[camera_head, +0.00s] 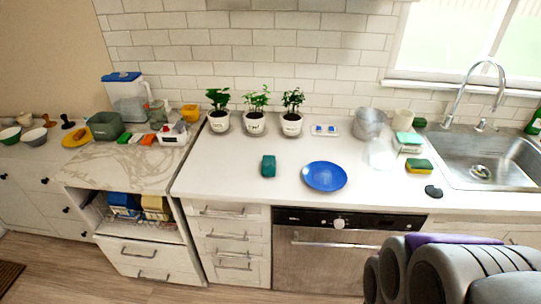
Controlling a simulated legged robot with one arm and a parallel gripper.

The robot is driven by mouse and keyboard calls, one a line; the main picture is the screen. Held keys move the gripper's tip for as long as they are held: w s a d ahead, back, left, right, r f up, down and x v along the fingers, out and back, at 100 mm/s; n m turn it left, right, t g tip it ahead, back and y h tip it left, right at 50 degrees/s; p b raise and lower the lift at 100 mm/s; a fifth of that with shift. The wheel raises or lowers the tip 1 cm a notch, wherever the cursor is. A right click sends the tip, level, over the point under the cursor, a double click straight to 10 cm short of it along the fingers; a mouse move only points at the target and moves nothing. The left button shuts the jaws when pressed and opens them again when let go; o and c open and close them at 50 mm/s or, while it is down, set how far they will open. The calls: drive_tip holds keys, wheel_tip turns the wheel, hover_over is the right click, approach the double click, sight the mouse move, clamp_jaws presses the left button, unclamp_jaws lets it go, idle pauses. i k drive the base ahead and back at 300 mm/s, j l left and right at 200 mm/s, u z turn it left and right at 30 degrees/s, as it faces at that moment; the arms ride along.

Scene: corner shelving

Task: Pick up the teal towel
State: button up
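A small dark teal folded cloth (268,166), which looks like the teal towel, lies on the white counter, left of a blue plate (325,176). Nothing covers it, and bare counter surrounds it. Grey and purple rounded parts of my arm fill the lower right corner, well to the right of the towel and apart from it. I cannot make out the fingertips of my gripper there, nor whether it is open or shut.
Three potted plants (291,124) stand along the back wall. A marble-topped cabinet (95,178) stands left. A dishwasher (345,262) is below the counter.

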sight(268, 169)
drive_tip(key=i+j, duration=0.1)
drive_tip(key=i, duration=0.3)
drive_tip(key=i+j, duration=0.1)
drive_tip(key=i, duration=0.35)
drive_tip(key=u, duration=0.05)
